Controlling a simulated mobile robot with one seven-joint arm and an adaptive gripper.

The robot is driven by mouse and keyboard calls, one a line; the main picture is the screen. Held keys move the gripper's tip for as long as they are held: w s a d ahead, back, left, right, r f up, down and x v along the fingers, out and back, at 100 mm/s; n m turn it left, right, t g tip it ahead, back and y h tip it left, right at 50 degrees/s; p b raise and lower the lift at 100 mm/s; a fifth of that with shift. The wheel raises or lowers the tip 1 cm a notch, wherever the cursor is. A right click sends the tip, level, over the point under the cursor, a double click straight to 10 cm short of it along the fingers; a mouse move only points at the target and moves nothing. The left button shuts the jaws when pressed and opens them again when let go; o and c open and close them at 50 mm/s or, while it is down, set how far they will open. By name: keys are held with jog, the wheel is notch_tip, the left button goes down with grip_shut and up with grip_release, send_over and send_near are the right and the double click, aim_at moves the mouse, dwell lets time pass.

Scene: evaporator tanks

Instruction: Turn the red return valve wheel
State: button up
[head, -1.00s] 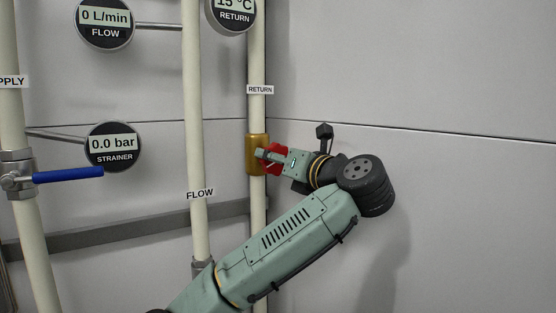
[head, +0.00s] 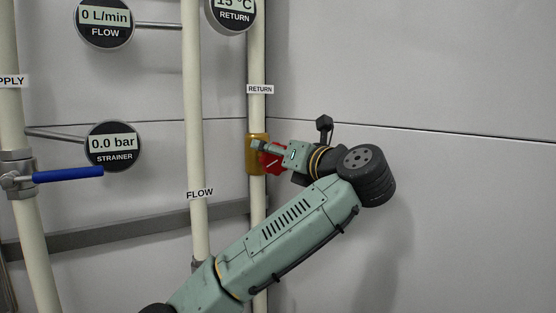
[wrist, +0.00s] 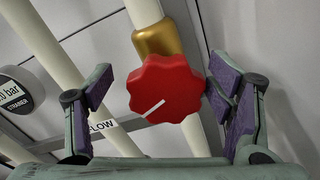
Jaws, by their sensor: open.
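The red return valve wheel (wrist: 165,88) has a lobed rim and a white line pointing to the lower left in the wrist view. It sits on a brass valve body (wrist: 157,38) on the return pipe. In the head view the wheel (head: 271,161) is partly hidden by my gripper (head: 264,150). In the wrist view my gripper (wrist: 158,90) is open, its purple-padded fingers on either side of the wheel. The right finger is close to the wheel's edge; I cannot tell whether it touches. A wider gap shows between the left finger and the wheel.
The flow pipe (head: 193,120) runs left of the return pipe (head: 257,60). A blue lever (head: 68,174) is on the supply pipe at the far left. A strainer gauge (head: 113,146) and a flow gauge (head: 104,22) hang behind. The wall at right is bare.

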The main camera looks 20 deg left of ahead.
notch_tip(320, 180, up, 9)
jog(key=shift+f, duration=0.2)
jog(key=shift+d, duration=0.1)
jog(key=s+d+f+m+b, duration=0.3)
jog(key=d+f+m+b, duration=0.15)
jog(key=m, duration=1.35)
jog(key=s+d+f+m+b, duration=0.4)
jog(key=f+m, duration=0.2)
jog(key=m, duration=1.1)
jog(key=p+x, duration=0.4)
jog(key=x, duration=0.7)
jog(key=shift+w+p, duration=0.1)
jog(key=shift+p, duration=0.2)
